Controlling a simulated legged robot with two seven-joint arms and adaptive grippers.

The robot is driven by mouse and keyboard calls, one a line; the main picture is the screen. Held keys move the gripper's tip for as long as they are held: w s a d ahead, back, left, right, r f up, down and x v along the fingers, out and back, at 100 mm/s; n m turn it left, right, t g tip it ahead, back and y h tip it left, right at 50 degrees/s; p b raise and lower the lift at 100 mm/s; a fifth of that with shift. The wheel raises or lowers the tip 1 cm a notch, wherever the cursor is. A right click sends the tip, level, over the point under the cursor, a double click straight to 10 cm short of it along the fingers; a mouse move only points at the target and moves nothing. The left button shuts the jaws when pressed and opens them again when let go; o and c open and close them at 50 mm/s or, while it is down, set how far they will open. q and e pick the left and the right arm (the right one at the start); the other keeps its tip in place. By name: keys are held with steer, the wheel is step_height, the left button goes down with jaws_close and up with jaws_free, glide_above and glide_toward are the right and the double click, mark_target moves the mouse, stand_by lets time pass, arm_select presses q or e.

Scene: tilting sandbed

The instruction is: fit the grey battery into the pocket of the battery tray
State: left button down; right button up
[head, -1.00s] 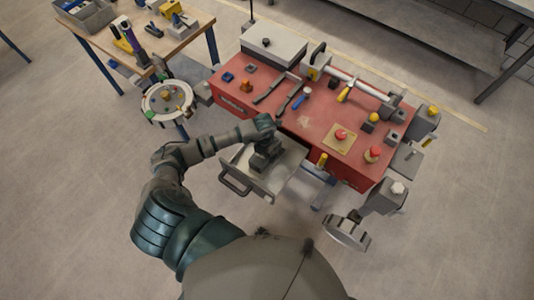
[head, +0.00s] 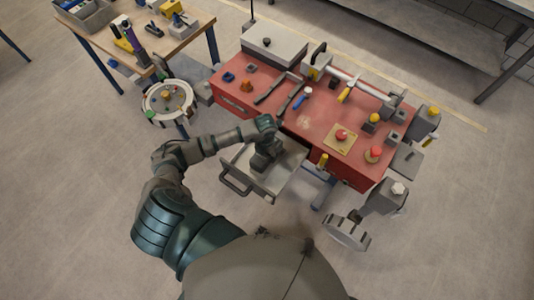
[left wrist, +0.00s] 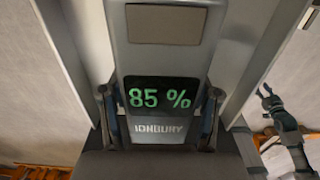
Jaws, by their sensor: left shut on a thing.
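My left gripper (head: 265,150) is over the grey battery tray (head: 289,178), which has a handle at its front and sits at the front of the red bench. In the left wrist view my left gripper (left wrist: 160,112) is shut on the grey battery (left wrist: 165,62), one finger on each side. The battery shows a green "85 %" display and a light panel. In the head view the gripper and arm mostly hide the battery. The pocket cannot be made out, nor whether the battery is seated. My right gripper (left wrist: 268,97) shows small in the left wrist view, its fingers apart and empty.
The red bench (head: 305,122) carries tools, small blocks and a red button on a yellow plate (head: 341,136). A round stand (head: 168,101) is left of the bench, and a wooden table (head: 165,45) is behind it. A grey wheel-like part (head: 347,232) is at the front right.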

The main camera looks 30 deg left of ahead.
arm_select(q)
steer(key=shift+d+f, duration=0.2)
steer(key=shift+d, duration=0.1)
arm_select(e)
steer(key=shift+a+f, duration=0.1)
steer(key=shift+f, duration=0.2)
arm_select(q)
steer(key=shift+f+b, duration=0.2)
steer(key=shift+b, duration=0.2)
arm_select(e)
steer(key=shift+s+f, duration=0.1)
steer(key=shift+f, duration=0.05)
arm_select(q)
steer(key=shift+a+r+p, duration=0.2)
steer(key=shift+r+p, duration=0.1)
arm_select(e)
steer(key=shift+a+r, duration=0.1)
steer(key=shift+r, duration=0.25)
arm_select(q)
steer(key=shift+d, duration=0.15)
steer(key=shift+d, duration=0.25)
stand_by(0.8)
steer(key=shift+f, duration=0.1)
